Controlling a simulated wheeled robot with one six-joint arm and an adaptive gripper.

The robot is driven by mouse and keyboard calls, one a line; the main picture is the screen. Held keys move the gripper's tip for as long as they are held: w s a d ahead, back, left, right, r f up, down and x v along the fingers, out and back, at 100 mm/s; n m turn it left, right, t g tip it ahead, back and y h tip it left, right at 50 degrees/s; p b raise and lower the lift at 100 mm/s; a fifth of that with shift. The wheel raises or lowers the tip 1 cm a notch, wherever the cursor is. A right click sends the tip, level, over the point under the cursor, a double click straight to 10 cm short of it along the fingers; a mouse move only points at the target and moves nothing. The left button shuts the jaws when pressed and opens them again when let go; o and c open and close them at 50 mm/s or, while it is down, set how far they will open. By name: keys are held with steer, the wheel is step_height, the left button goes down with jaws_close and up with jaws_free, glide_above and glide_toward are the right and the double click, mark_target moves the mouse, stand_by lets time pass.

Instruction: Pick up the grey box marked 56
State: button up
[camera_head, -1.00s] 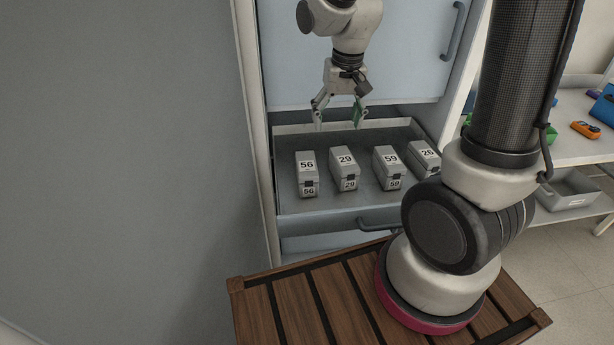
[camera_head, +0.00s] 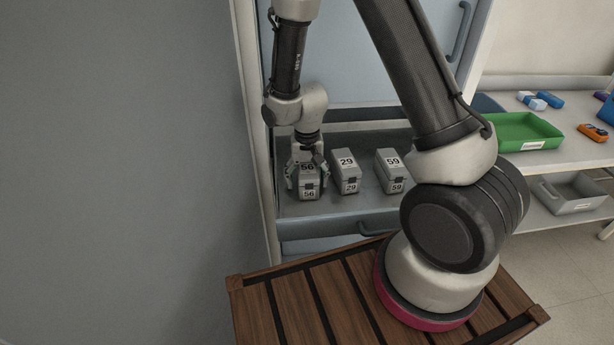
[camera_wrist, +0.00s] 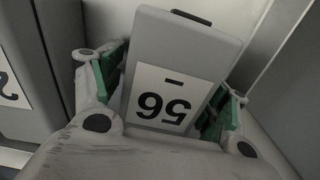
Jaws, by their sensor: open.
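The grey box marked 56 (camera_head: 309,188) stands in the open drawer at its left end. My gripper (camera_head: 306,178) is over it, pointing down, with its fingers on the left and right of the box. In the wrist view the box (camera_wrist: 190,50) fills the middle, its white 56 label upside down. The green finger pads of my gripper (camera_wrist: 165,95) lie either side of the box, open. The left pad is close to the box wall; whether either pad touches cannot be told. The top of the box is partly hidden by my gripper in the head view.
Grey box 29 (camera_head: 346,172) stands just right of box 56, and box 59 (camera_head: 391,172) is further right. The drawer (camera_head: 330,208) has bare floor in front. A green tray (camera_head: 522,132) is on the shelf at right.

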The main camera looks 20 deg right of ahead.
steer(key=shift+f, duration=0.1)
steer(key=c, duration=1.2)
steer(key=shift+c, duration=0.2)
